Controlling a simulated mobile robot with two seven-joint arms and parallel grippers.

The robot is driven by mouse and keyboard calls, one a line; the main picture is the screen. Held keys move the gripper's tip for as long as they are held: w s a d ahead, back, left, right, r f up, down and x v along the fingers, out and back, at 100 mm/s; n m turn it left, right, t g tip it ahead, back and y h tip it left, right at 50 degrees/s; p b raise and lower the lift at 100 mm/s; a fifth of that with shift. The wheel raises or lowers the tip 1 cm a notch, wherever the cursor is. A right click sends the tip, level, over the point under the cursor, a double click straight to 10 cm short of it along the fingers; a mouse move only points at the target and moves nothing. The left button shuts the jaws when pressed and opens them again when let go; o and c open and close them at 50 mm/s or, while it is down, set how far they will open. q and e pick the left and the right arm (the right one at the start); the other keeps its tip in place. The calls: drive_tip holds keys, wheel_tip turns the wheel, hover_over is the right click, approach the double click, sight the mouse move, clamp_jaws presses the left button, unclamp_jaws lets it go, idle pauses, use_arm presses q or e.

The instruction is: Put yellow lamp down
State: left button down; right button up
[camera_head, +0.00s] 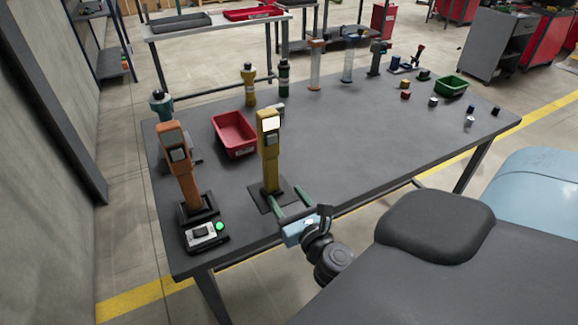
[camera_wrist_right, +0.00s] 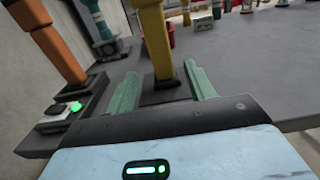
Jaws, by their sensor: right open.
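The yellow lamp (camera_head: 269,152) stands upright on a dark square base (camera_head: 264,200) near the front edge of the grey table (camera_head: 340,140). Its head glows white. My right gripper (camera_head: 290,203) is open, with its green fingers pointing at the lamp's lower post from the front right. In the right wrist view the yellow post (camera_wrist_right: 154,40) rises beyond and between the two green fingers (camera_wrist_right: 160,88). Whether the fingers touch it cannot be told. My left gripper is not in view.
An orange lamp (camera_head: 179,165) stands to the left, behind a small box with a green light (camera_head: 205,235). A red bin (camera_head: 234,133) is behind the yellow lamp. A green bin (camera_head: 450,86) and several small blocks lie far right. The table's middle right is clear.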

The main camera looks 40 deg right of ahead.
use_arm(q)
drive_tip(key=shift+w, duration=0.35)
use_arm(e)
drive_tip(key=shift+s, duration=0.25)
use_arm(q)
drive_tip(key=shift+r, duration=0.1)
use_arm(e)
drive_tip(key=s+a+f+n+g+y, duration=0.2)
drive_tip(key=s+a+f+n+y, duration=0.35)
drive_tip(key=n, duration=0.75)
drive_tip(key=s+a+f+n+g+y, duration=0.1)
drive_tip(key=s+a+f+n+y, duration=0.1)
drive_tip(key=s+a+f+n, duration=0.65)
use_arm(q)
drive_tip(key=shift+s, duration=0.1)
use_arm(e)
drive_tip(key=s+f+n+g, duration=0.3)
drive_tip(key=s+f+n, duration=0.1)
drive_tip(key=s+n, duration=0.5)
drive_tip(key=s+f+n+g+h, duration=0.1)
drive_tip(key=s+f+n+g, duration=0.3)
drive_tip(key=s+n, duration=0.5)
drive_tip(key=shift+s+d+f+n, duration=0.25)
drive_tip(key=shift+f+n, duration=0.2)
drive_tip(key=shift+f, duration=0.25)
drive_tip(key=shift+h, duration=0.25)
